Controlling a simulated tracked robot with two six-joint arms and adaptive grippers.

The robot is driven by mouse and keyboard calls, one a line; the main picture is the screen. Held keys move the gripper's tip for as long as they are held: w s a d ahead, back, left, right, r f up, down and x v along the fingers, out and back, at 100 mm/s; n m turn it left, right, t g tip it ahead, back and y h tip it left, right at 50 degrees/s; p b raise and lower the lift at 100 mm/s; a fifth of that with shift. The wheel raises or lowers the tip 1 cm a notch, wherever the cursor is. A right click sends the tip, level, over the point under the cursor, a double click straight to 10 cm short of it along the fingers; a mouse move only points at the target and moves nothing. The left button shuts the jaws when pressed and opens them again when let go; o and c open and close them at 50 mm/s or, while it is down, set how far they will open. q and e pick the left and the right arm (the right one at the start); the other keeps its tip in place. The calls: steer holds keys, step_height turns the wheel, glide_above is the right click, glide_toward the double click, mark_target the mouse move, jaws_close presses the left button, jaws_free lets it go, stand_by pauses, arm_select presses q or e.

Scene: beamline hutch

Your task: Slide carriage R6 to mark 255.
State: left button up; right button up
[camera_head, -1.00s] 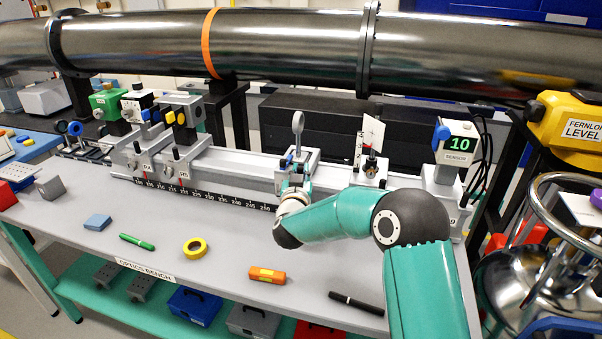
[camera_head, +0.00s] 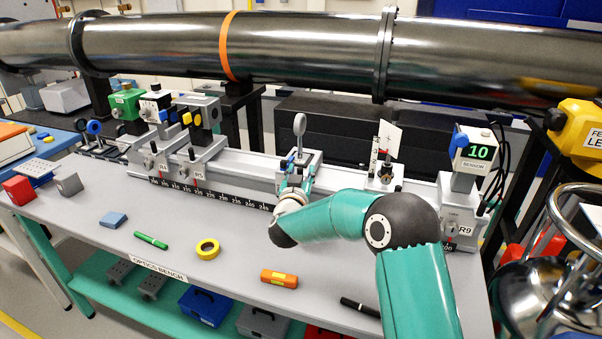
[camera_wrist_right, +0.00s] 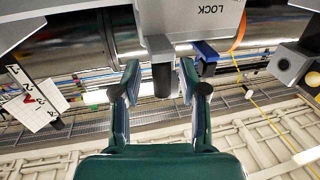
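A grey carriage (camera_head: 314,157) with a round lens on a post stands mid-rail; its label is hidden behind my right gripper (camera_head: 291,190), so I cannot read R6. In the right wrist view its underside shows a block marked LOCK (camera_wrist_right: 205,22), a dark knob (camera_wrist_right: 161,78) and a blue lever (camera_wrist_right: 205,50). My right gripper (camera_wrist_right: 158,88) is open, its fingers either side of the knob with gaps visible. The rail scale (camera_head: 215,196) runs along the rail front; my arm hides part of it, and mark 255 is not clearly readable. My left gripper is not in view.
Carriages R4 (camera_head: 156,160) and R5 (camera_head: 193,167) stand left on the rail. A carriage with a white card (camera_head: 386,172) and R9 with a display reading 10 (camera_head: 460,215) stand right. Yellow tape (camera_head: 207,249) and an orange block (camera_head: 279,278) lie on the bench.

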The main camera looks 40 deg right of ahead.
steer(key=v, duration=1.2)
stand_by(0.4)
